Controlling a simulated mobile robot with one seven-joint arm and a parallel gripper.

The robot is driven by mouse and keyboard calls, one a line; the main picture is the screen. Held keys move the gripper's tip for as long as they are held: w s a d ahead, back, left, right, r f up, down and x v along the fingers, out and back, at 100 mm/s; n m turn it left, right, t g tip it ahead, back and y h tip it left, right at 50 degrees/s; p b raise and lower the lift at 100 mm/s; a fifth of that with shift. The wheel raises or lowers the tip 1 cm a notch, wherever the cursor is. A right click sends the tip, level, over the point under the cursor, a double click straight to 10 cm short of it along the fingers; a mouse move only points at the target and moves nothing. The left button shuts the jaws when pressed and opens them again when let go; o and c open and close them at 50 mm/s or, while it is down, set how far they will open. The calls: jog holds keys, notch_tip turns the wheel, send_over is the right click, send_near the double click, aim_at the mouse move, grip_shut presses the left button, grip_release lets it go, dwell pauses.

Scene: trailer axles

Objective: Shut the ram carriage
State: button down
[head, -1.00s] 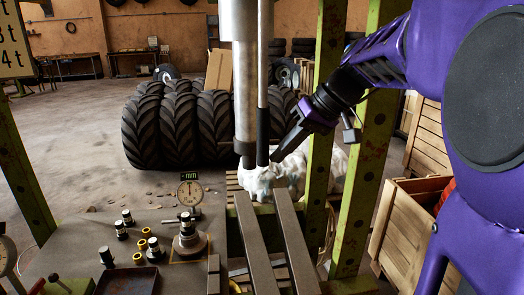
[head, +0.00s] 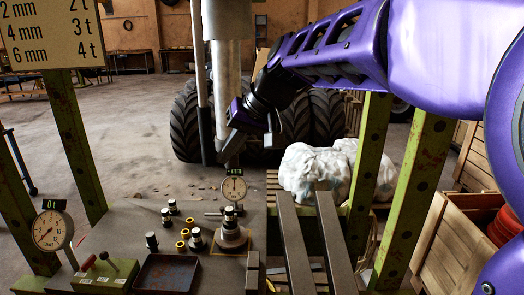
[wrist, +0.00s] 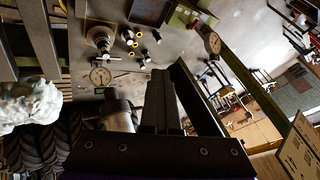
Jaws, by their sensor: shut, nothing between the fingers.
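The ram carriage itself is above the head view. What hangs from it shows: the wide pale ram cylinder (head: 226,75) and, to its left, a thin rod with a dark grip (head: 204,137). They hang left of the two dark press beams (head: 295,245). My gripper (head: 224,158) is shut and empty, pointing down and left at the ram's lower right side. It overlaps the ram's lower end, and I cannot tell whether it touches. In the wrist view, my shut fingers (wrist: 158,98) are beside the metal ram cylinder (wrist: 119,110).
Green posts (head: 370,150) of the press frame stand right and left. A dial gauge (head: 233,188) and small cylinders stand on the bench below the ram. White wrapped sacks (head: 315,172) lie behind the beams. A wooden crate (head: 465,240) stands at right.

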jog(key=a, duration=0.2)
jog(key=shift+s+a, duration=0.1)
jog(key=shift+a, duration=0.2)
jog(key=shift+r, duration=0.1)
